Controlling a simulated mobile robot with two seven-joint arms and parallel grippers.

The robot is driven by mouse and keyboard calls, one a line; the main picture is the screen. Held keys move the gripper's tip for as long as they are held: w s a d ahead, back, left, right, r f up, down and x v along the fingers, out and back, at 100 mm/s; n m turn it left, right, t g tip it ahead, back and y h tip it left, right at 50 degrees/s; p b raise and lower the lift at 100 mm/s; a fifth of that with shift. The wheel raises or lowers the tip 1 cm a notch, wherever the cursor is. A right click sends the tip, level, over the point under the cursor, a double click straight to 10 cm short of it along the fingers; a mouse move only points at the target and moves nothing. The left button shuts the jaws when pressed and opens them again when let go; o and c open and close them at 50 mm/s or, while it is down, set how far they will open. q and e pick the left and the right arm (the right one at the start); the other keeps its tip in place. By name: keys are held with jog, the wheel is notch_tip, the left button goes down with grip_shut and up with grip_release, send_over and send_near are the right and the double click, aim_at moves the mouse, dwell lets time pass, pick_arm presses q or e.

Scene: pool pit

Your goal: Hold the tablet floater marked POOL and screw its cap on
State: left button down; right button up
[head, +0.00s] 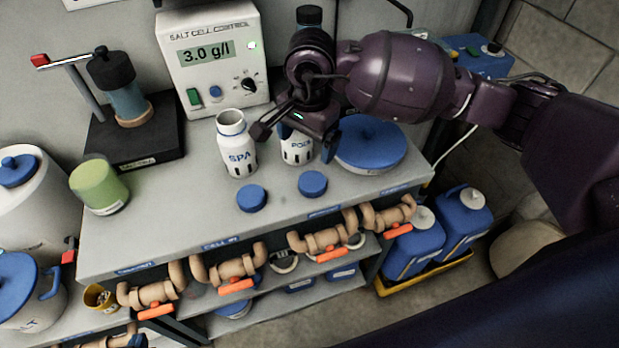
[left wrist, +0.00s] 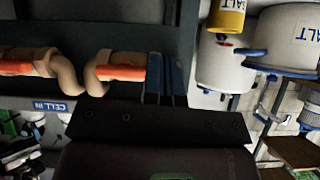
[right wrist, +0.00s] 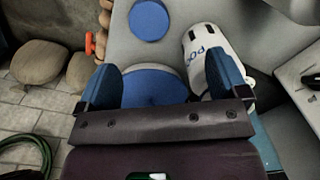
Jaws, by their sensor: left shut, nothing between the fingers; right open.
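The white tablet floater marked POOL (head: 296,152) stands on the grey counter, its top hidden behind my right gripper (head: 304,142). In the right wrist view the floater (right wrist: 196,42) is partly covered by one finger of my right gripper (right wrist: 167,75). That gripper is open; I cannot tell whether it touches the floater. A similar floater marked SPA (head: 237,155) stands open-necked to the left. Two blue caps lie in front, one before POOL (head: 312,183) and one before SPA (head: 252,198). My left gripper (left wrist: 165,78) is shut and empty, low beside the pipe valves.
A large round blue lid (head: 370,143) lies right of POOL. The salt cell control box (head: 213,60) stands behind, a green cup (head: 99,186) to the left. Pipes with orange handles (head: 236,286) run below the counter's front edge. The counter before the caps is clear.

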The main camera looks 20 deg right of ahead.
jog(key=shift+s+d+n, duration=0.15)
jog(key=shift+d+n, duration=0.1)
jog(key=shift+n, duration=0.15)
send_over(313, 181)
jog(key=shift+w+a+f, duration=0.1)
jog(key=shift+w+f, duration=0.1)
jog(key=shift+f, duration=1.2)
jog(key=shift+w+a+f, duration=0.1)
jog(key=shift+w+f, duration=0.05)
jog(key=shift+f, duration=1.25)
jog(key=shift+f, duration=0.1)
jog(key=f, duration=0.4)
jog(key=shift+s+d, duration=0.2)
jog(key=shift+s, duration=0.15)
jog(key=shift+f, duration=0.5)
